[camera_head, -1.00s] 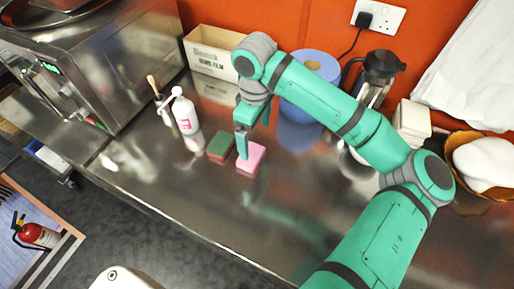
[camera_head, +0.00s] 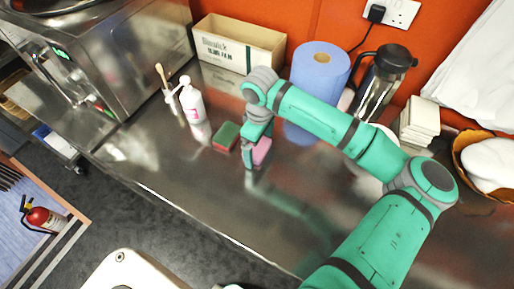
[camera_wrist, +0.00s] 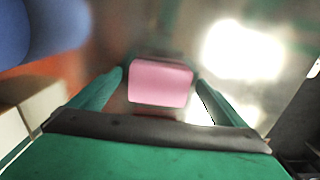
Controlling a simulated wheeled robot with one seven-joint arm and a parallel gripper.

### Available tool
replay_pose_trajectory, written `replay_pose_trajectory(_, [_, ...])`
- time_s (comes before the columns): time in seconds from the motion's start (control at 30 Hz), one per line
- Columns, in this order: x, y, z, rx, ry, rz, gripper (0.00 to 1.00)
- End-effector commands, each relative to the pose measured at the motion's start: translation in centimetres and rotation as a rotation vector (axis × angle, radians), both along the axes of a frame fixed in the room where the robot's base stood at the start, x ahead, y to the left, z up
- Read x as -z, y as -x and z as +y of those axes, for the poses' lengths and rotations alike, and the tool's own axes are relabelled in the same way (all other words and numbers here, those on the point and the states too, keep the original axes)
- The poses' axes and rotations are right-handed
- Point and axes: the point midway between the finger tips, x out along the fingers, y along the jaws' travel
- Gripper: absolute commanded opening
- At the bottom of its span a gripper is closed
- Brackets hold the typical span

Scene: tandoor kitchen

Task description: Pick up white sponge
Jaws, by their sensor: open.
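A pink sponge (camera_head: 262,151) lies on the steel counter, partly hidden by my gripper (camera_head: 250,160) in the head view. No sponge that looks plainly white is in view; this one shows a pink face. In the wrist view the pink sponge (camera_wrist: 160,83) sits between the two spread fingers of my gripper (camera_wrist: 160,88). The gripper is open, and I cannot tell whether a finger touches the sponge. A sponge with a green top and red side (camera_head: 227,137) lies just left of the pink one.
A white bottle (camera_head: 192,103) stands left behind the sponges. A cardboard box (camera_head: 238,45), a blue paper roll (camera_head: 319,72), a French press (camera_head: 383,78) and a stack of white squares (camera_head: 419,122) stand along the back. The counter's front is clear.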

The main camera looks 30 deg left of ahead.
Motion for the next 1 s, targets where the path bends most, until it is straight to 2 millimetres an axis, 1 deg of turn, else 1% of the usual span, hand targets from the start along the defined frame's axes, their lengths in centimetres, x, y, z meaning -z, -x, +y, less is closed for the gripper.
replay_pose_trajectory(0.17, [0.0,0.0,0.0,0.0,0.0,0.0,0.96])
replay_pose_trajectory(0.2, [0.0,0.0,0.0,0.0,0.0,0.0,0.91])
replay_pose_trajectory(0.23, [0.0,0.0,0.0,0.0,0.0,0.0,0.84])
replay_pose_trajectory(0.27, [0.0,0.0,0.0,0.0,0.0,0.0,0.77])
replay_pose_trajectory(0.3, [0.0,0.0,0.0,0.0,0.0,0.0,0.67])
replay_pose_trajectory(0.37, [0.0,0.0,0.0,0.0,0.0,0.0,0.53])
replay_pose_trajectory(0.47, [0.0,0.0,0.0,0.0,0.0,0.0,0.53])
replay_pose_trajectory(0.5, [0.0,0.0,0.0,0.0,0.0,0.001,0.49])
replay_pose_trajectory(0.77, [-0.1,0.0,0.0,0.0,-0.001,0.0,0.49])
replay_pose_trajectory(0.87, [-0.5,0.0,0.0,0.0,-0.001,0.0,0.49])
replay_pose_trajectory(1.0, [-1.9,0.0,0.1,-0.001,-0.002,0.001,0.49])
